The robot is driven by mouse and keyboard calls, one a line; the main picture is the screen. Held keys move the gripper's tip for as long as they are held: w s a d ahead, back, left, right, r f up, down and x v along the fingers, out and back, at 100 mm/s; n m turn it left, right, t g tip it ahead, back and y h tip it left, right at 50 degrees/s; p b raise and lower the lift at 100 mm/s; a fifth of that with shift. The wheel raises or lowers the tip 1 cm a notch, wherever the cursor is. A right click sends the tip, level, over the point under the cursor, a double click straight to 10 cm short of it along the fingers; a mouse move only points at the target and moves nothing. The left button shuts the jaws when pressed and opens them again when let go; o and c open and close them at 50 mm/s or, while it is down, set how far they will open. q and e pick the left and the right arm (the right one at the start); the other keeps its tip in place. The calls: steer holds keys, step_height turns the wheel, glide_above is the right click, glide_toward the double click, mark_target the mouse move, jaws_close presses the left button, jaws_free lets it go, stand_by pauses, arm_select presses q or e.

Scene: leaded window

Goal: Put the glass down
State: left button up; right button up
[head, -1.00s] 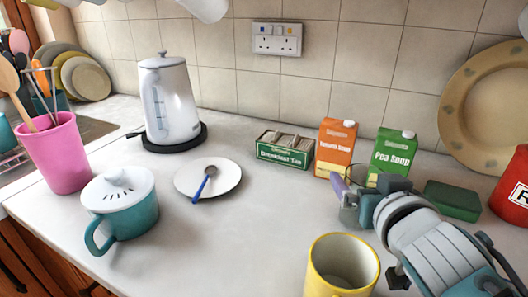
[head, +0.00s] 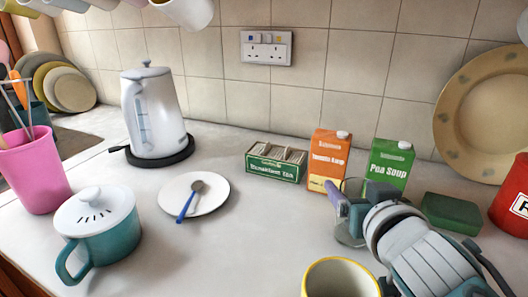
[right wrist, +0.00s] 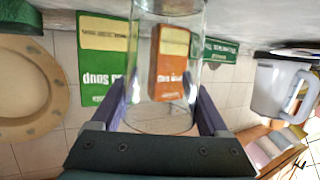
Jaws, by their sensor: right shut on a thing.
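A clear drinking glass (head: 349,232) is upright at the centre right of the head view, in front of the soup cartons. My right gripper (head: 341,203) is shut on it, reaching in from the right. In the right wrist view the glass (right wrist: 165,70) fills the space between the two purple fingers (right wrist: 165,115), and the cartons show through it. The glass's base is low over the worktop (head: 250,245); I cannot tell whether it touches. My left gripper is not in view.
A tomato soup carton (head: 326,160), a pea soup carton (head: 389,165) and a tea box (head: 276,170) stand behind the glass. A yellow mug (head: 342,262) is in front, a green sponge (head: 451,211) to the right. The worktop left of the glass is clear up to the saucer (head: 212,200).

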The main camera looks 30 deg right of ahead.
jaws_close()
step_height(320, 180, up, 9)
steer(key=p, duration=0.4)
steer(key=shift+f, duration=0.2)
step_height(320, 180, up, 12)
steer(key=p, duration=0.3)
steer(key=shift+f, duration=0.25)
